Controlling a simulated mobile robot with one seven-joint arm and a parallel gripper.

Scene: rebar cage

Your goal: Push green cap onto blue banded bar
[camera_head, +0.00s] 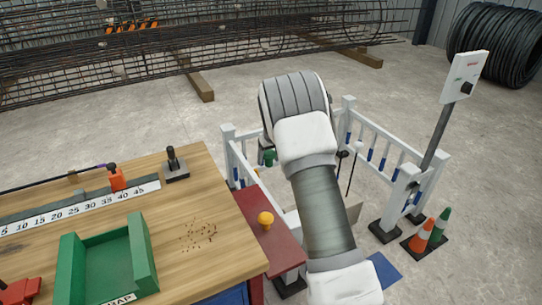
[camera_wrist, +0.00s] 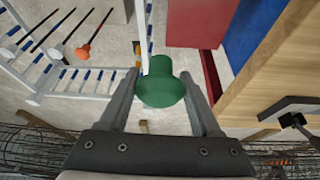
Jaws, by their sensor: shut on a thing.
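The green cap (camera_wrist: 160,88) is a mushroom-shaped piece held between the two fingers of my gripper (camera_wrist: 160,76) in the wrist view. A small part of the green cap (camera_head: 269,156) also shows in the head view, left of my wrist. Upright bars with blue bands (camera_head: 372,154) stand in the white railing. In the wrist view a row of blue-banded bars (camera_wrist: 75,75) runs to the left of the cap. A thin white bar (camera_wrist: 147,22) passes close by the cap, partly hidden; I cannot tell whether they touch.
A wooden workbench (camera_head: 205,185) with a ruler and green tray (camera_head: 141,255) is on the left. A red shelf (camera_head: 276,245) bears a yellow-orange knob (camera_head: 265,220). White railing posts (camera_head: 348,112) surround the work spot. A control box (camera_head: 465,77) stands on a pole at right.

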